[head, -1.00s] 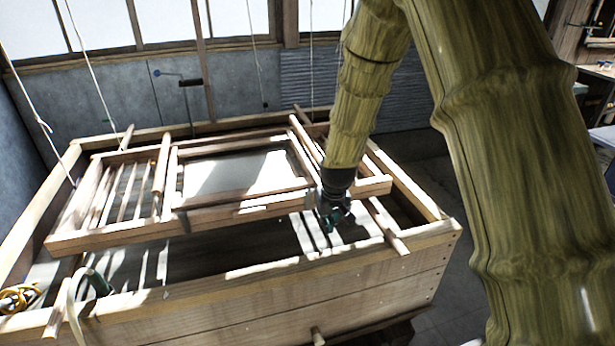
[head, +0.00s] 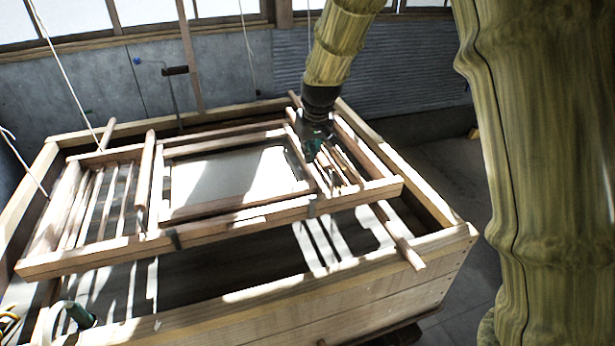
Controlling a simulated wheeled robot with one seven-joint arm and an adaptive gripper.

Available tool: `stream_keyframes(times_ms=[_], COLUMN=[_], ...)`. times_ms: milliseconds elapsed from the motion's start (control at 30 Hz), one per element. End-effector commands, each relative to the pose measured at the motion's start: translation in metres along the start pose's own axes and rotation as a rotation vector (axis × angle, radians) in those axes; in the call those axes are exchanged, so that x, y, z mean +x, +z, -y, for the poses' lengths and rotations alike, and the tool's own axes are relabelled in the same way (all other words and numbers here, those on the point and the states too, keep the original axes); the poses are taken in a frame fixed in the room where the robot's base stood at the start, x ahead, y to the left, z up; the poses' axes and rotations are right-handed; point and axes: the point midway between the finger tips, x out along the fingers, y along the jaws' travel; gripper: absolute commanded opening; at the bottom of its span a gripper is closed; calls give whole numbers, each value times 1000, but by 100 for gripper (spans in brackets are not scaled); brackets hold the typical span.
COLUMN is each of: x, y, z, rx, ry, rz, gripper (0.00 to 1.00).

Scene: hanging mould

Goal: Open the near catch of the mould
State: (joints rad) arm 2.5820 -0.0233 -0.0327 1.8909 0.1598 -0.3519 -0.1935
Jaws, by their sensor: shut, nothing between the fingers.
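The wooden mould (head: 290,213) hangs over a large wooden vat, its pale screen panel lit by the sun. Two small dark fittings sit on its front rail, one on the right (head: 312,206) and one further left (head: 174,239). They look like catches, but they are too small for me to tell whether either is open. My gripper (head: 316,156) is shut and empty. It is over the right part of the mould, behind the front rail and apart from both fittings. Its fingertips are partly lost against the slats there.
The vat's front wall (head: 330,306) runs across the bottom. Cords (head: 66,75) hang from above at the left. A wooden bar (head: 398,238) crosses the vat's right side. A green handle-like thing (head: 80,315) is at the lower left. Dark floor (head: 455,190) lies right of the vat.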

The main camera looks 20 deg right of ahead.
Motion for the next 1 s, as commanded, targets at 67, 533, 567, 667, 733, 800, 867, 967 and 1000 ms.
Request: stream_keyframes(times_ms=[67,533,567,667,733,800,867,967,1000], x=[-1,11,13,25,32,41,48,59,64], y=[1,3,3,3,3,3,3,2,2], z=[-3,-10,-9,-9,-9,-8,-8,-8,-8], rx=[4,12,12,12,12,11,11,10,10], ry=[1,4,4,4,3,3,3,3,3], rz=[0,2,2,3,3,3,2,2,2], gripper=[0,0,0,0,0,0,0,0,0])
